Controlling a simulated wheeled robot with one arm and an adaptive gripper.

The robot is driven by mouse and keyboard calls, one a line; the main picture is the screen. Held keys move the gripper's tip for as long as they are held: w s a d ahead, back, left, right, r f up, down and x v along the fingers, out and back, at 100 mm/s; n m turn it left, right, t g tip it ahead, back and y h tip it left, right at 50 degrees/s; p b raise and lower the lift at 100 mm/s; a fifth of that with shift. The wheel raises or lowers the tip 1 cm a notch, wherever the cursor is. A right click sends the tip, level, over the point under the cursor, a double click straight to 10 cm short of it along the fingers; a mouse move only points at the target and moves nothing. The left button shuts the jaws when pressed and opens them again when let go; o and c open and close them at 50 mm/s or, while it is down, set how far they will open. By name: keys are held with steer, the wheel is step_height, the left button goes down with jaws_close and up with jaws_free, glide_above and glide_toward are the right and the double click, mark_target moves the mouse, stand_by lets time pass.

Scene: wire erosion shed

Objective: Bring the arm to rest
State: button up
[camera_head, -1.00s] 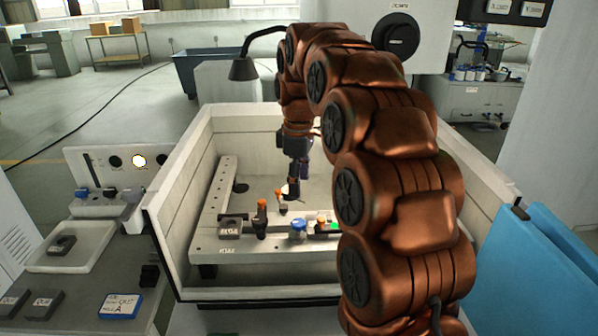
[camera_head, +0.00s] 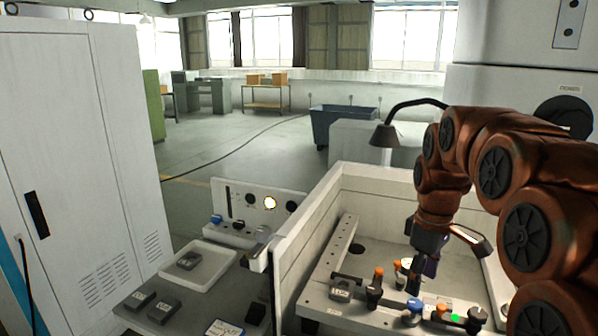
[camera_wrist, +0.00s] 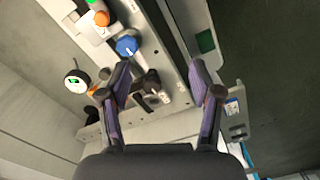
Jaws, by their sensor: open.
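My arm (camera_head: 515,160), copper-brown with black discs, reaches in from the right and bends down into the white-walled machine tank (camera_head: 315,215). My gripper (camera_head: 425,268) points down over the fixture frame in the tank. In the wrist view my gripper (camera_wrist: 162,75) shows two dark fingers with purple pads, spread apart with nothing between them. Below and beyond the fingers lie a pale fixture bar (camera_wrist: 165,40), a blue knob (camera_wrist: 127,45) and small black clamp parts (camera_wrist: 150,88). In the head view the fingertips are partly hard to make out.
Orange-topped clamps (camera_head: 378,274) and a blue knob (camera_head: 414,305) stand on the fixture near my gripper. A black lamp (camera_head: 385,134) overhangs the tank's back. Left are a shallow white tray (camera_head: 215,262) and a tall white cabinet (camera_head: 75,150).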

steer(key=s+a+f+m, duration=0.2)
steer(key=s+f, duration=0.1)
steer(key=s, duration=0.7)
steer(key=s+a+f+m+g, duration=0.1)
steer(key=s+a+f+m, duration=0.1)
steer(key=s, duration=0.7)
steer(key=s+a+f+m, duration=0.3)
steer(key=s+f+m, duration=0.1)
steer(key=s, duration=0.6)
steer(key=shift+s+f, duration=0.35)
steer(key=shift+f, duration=0.3)
steer(key=shift+d, duration=0.1)
